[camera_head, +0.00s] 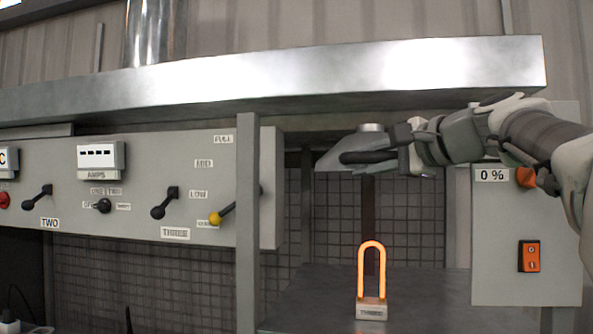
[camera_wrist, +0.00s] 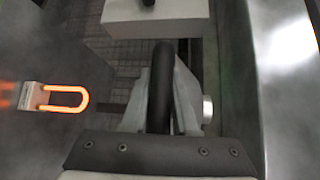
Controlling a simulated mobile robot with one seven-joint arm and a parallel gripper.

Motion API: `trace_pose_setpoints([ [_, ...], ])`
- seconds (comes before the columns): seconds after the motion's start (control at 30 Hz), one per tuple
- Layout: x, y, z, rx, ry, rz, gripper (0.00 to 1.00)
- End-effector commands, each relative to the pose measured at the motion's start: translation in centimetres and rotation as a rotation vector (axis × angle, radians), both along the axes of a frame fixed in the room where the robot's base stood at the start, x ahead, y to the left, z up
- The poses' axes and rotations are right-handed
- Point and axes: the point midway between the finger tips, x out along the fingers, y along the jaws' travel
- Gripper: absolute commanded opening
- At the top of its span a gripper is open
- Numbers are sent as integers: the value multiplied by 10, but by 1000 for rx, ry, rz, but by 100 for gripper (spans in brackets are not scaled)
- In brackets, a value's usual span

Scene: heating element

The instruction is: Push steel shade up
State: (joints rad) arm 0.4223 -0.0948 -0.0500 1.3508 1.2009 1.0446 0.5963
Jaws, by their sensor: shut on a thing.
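The steel shade (camera_head: 327,161) is a grey sloped hood with a short round cap on top. It sits just under the wide steel hood, above the glowing heating element (camera_head: 371,262). My gripper (camera_head: 350,157) reaches in from the right at the shade's height, its dark finger lying across the shade's near side. In the wrist view the shade (camera_wrist: 188,98) shows on both sides of my dark finger (camera_wrist: 161,85). The gripper is shut on the shade; the exact contact is partly hidden. The orange element also shows at left in the wrist view (camera_wrist: 68,99).
The steel hood (camera_head: 300,82) spans closely above my arm. A grey post (camera_head: 247,220) and lever panel (camera_head: 130,190) stand left. A control box (camera_head: 510,235) reading "0 %" stands right, below my wrist. The grey bench (camera_head: 420,295) is clear around the element's base.

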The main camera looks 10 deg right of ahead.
Motion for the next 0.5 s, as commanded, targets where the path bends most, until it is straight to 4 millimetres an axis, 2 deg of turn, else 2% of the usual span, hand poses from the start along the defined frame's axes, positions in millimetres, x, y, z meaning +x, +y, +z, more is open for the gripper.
trace_pose_setpoints([
  [0.03, -6, 1, 17, 0, -6, 1, 0],
  [0.07, -9, 1, 24, 0, -7, 1, 0],
  [0.2, -10, 1, 42, 1, -4, 1, 0],
  [0.5, -10, 1, 53, 3, -6, 0, 0],
])
